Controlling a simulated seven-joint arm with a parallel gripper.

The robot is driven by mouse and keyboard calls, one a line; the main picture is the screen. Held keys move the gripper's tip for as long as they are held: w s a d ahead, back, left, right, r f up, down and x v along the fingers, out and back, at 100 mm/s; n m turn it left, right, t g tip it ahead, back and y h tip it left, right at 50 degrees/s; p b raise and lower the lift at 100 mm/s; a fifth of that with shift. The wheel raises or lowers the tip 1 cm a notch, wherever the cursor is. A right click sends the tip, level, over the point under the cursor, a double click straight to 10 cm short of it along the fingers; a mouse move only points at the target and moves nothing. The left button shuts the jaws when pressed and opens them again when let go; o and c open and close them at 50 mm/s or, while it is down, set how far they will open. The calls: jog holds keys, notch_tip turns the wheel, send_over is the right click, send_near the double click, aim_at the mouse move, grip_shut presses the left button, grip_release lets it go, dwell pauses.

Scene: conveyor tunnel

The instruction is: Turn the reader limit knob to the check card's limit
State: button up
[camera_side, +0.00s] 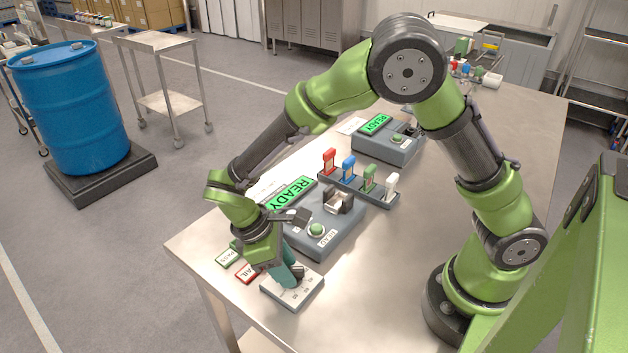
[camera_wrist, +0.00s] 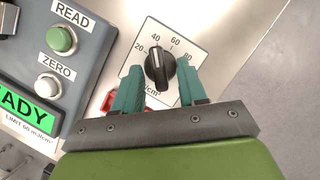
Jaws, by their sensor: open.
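The limit knob (camera_wrist: 158,72) is a black dial on a white scale plate (camera_wrist: 199,52) marked 20, 40, 60 and 80. Its white pointer line faces up in the wrist view, close to the 40 mark. My gripper (camera_wrist: 160,86) is open, with one teal finger on each side of the knob; whether either touches it I cannot tell. A white label (camera_wrist: 28,131) below the green READY display (camera_wrist: 27,104) reads a limit of 60 mJ/cm². In the side view, my gripper (camera_side: 293,274) is down at the knob plate (camera_side: 297,296) and hides most of the knob.
The grey reader (camera_side: 335,238) stands just behind the plate, with green READ (camera_wrist: 61,40) and white ZERO (camera_wrist: 48,87) buttons. PASS (camera_side: 229,257) and FAIL (camera_side: 246,272) labels lie left of the plate. A rack (camera_side: 378,193) holds several coloured pieces.

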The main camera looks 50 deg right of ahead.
grip_shut()
dwell(0.3)
jog(key=m, duration=0.1)
jog(key=m+y, duration=0.1)
jog(key=m, duration=0.1)
jog(key=m+g, duration=0.1)
jog(key=shift+w+d+m, duration=0.15)
jog(key=shift+d+m, duration=0.1)
jog(key=shift+m, duration=0.05)
jog(key=shift+d+m+y, duration=0.15)
jog(key=shift+m+y, duration=0.65)
jog(key=shift+m, duration=0.7)
grip_release()
